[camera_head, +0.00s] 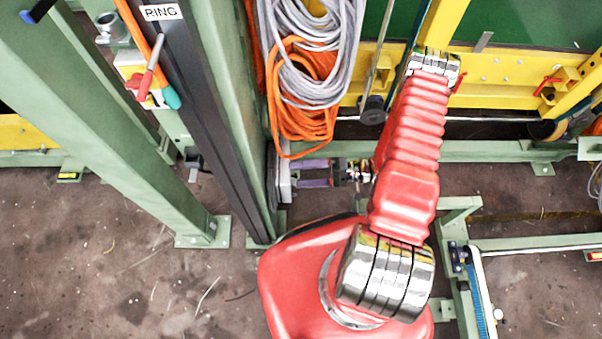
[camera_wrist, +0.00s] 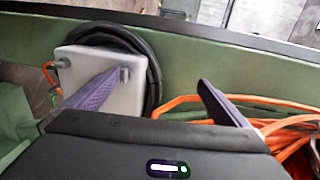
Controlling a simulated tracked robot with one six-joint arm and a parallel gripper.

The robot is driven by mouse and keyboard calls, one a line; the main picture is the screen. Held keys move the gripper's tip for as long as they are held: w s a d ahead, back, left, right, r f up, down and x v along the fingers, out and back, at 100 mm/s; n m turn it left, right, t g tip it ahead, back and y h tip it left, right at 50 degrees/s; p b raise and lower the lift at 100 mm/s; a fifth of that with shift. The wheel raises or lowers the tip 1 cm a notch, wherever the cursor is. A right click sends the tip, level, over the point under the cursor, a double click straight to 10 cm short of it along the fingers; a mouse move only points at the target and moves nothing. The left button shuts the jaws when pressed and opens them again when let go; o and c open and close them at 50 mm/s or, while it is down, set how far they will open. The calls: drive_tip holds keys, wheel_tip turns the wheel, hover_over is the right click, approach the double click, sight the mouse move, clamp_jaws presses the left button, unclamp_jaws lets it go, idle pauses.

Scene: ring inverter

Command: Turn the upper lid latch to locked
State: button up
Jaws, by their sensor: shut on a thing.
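A pale grey-white box (camera_wrist: 130,98) is mounted on the green beam, upper left of the wrist view. A small grey latch (camera_wrist: 125,75) stands on its upper right, and a second grey fitting (camera_wrist: 61,63) on its upper left. My gripper (camera_wrist: 163,75) has two purple fingers. It is shut on the latch, with the left fingertip right at it. A gap shows between the fingers, and the right finger's contact cannot be made out. In the head view my gripper (camera_head: 302,173) points left at the beam, and the latch cannot be made out there.
A black cable (camera_wrist: 152,70) loops behind the box. Orange cable (camera_wrist: 275,125) lies beside the right finger; grey cable coils (camera_head: 310,50) hang above my gripper in the head view. Green posts (camera_head: 100,110) stand at the left. The floor at lower left is open.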

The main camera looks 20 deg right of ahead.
wheel_tip(320, 180, up, 4)
drive_tip(key=shift+d+f+y, duration=0.1)
drive_tip(key=shift+f+y, duration=0.1)
drive_tip(key=shift+y, duration=0.5)
drive_tip(key=f, duration=0.1)
drive_tip(key=f+h, duration=0.1)
drive_tip(key=shift+s+f, duration=0.35)
drive_tip(key=shift+f, duration=0.05)
drive_tip(key=shift+s+r, duration=0.1)
drive_tip(key=shift+s, duration=0.1)
drive_tip(key=shift+c, duration=0.6)
drive_tip(key=shift+d, duration=0.2)
drive_tip(key=c, duration=1.3)
drive_tip(key=v, duration=0.5)
drive_tip(key=f+v, duration=0.1)
drive_tip(key=v, duration=0.4)
drive_tip(key=f+v, duration=0.1)
drive_tip(key=v, duration=0.4)
drive_tip(key=shift+d, duration=0.2)
